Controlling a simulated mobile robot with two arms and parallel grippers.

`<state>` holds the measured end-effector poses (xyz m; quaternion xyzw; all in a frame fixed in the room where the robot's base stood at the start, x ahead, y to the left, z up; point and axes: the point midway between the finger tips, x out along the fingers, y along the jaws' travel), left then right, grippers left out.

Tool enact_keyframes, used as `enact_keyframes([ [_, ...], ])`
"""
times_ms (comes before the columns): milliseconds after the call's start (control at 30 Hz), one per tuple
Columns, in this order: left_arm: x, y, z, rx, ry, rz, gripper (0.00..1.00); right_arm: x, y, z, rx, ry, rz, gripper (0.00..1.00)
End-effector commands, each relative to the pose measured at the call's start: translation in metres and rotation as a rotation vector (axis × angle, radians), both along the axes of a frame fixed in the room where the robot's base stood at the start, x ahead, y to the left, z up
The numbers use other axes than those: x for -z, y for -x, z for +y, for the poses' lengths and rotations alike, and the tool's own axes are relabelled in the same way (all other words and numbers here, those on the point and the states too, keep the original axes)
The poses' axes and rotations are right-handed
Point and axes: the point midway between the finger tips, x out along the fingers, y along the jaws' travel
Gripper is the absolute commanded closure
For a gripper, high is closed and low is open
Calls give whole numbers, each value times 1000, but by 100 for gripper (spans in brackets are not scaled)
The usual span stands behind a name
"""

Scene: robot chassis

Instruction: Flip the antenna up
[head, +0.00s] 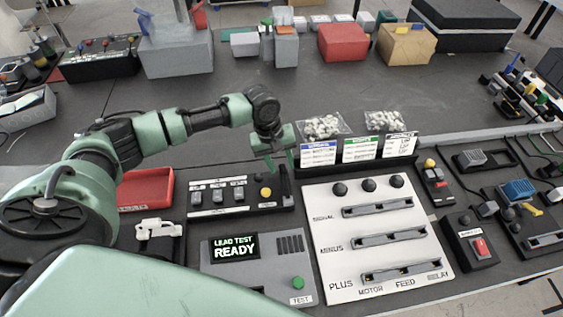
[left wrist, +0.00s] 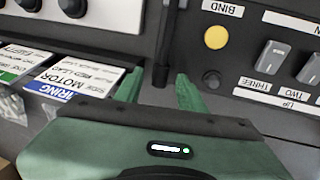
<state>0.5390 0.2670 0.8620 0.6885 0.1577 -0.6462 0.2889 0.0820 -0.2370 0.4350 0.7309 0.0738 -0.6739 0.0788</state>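A black control box (head: 240,197) has a yellow BIND button (head: 266,193) and several grey switches. A thin dark bar, which looks like the antenna (head: 285,182), lies along its right end. In the left wrist view the antenna (left wrist: 164,45) runs down beside the box, its end between my fingers. My left gripper (head: 281,166) is over the far right corner of the box. In the left wrist view its green fingers (left wrist: 158,88) are apart, with a gap around the bar. Whether either finger touches it I cannot tell. My right gripper is not in view.
A card rack (head: 362,165) with labelled cards stands right of my gripper, with bags of white parts (head: 322,127) behind it. A white slotted panel (head: 350,285) and a LEAD TEST display unit (head: 262,250) lie in front. A red tray (head: 147,188) is at left.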

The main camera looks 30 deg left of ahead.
Motion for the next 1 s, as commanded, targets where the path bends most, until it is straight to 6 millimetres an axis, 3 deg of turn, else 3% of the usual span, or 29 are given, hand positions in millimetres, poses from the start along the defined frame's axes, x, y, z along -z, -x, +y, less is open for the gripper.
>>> enact_keyframes([
  [333,6,-1,0,0,-1,-1,60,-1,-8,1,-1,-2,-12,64],
  [467,6,0,0,0,-1,-1,97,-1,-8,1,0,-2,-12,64],
  [500,6,-1,0,0,-1,-1,100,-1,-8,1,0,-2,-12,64],
  [1000,6,0,0,0,-1,0,100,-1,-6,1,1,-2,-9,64],
])
